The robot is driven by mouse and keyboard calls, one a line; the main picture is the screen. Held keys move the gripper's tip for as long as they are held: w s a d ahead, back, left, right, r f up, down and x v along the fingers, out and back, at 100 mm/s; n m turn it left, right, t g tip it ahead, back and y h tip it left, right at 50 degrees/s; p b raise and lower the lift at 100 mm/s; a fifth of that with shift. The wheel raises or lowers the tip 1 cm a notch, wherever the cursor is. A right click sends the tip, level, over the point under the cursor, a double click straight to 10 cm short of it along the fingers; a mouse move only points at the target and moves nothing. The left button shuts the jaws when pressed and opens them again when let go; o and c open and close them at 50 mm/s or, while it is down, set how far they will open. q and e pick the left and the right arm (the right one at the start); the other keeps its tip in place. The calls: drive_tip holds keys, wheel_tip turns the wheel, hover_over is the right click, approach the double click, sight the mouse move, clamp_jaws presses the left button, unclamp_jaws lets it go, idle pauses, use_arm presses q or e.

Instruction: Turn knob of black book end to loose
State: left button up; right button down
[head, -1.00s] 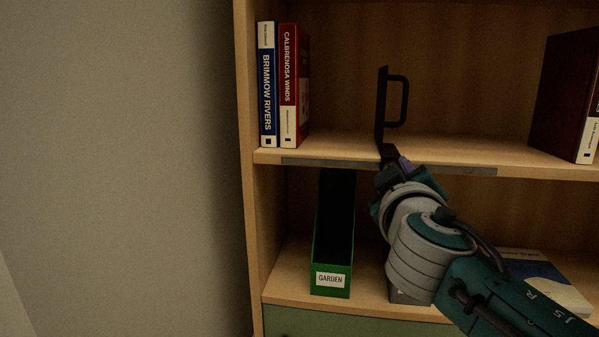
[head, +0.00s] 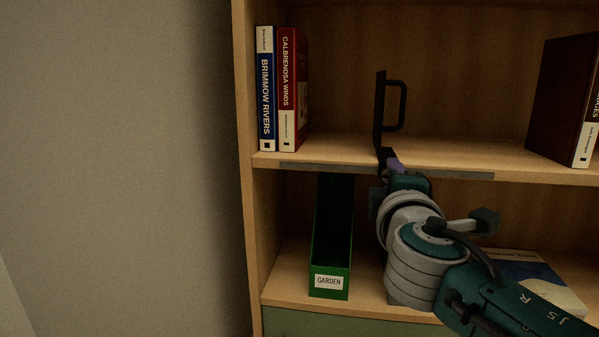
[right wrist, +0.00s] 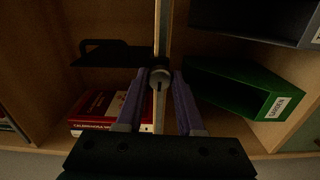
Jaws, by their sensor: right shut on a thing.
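The black book end (head: 380,112) stands upright on the upper shelf, with its loop handle to the right. It also shows at upper left in the right wrist view (right wrist: 100,54). My right gripper (right wrist: 159,84) is shut on the knob, one purple finger on each side. In the head view the right gripper (head: 391,164) is just below the shelf edge, and the knob is hidden there. My left gripper is not in view.
A blue book (head: 265,95) and a red book (head: 292,95) stand at the left of the upper shelf. A dark brown book (head: 560,100) stands at the right. A green GARDEN file box (head: 330,279) and a pale blue book (head: 540,280) are on the lower shelf.

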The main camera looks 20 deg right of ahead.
drive_tip(key=shift+n, duration=0.4)
drive_tip(key=c, duration=0.5)
unclamp_jaws()
drive_tip(key=shift+c, duration=0.2)
drive_tip(key=p+v, duration=0.1)
drive_tip(key=v, duration=0.9)
drive_tip(key=shift+p, duration=0.4)
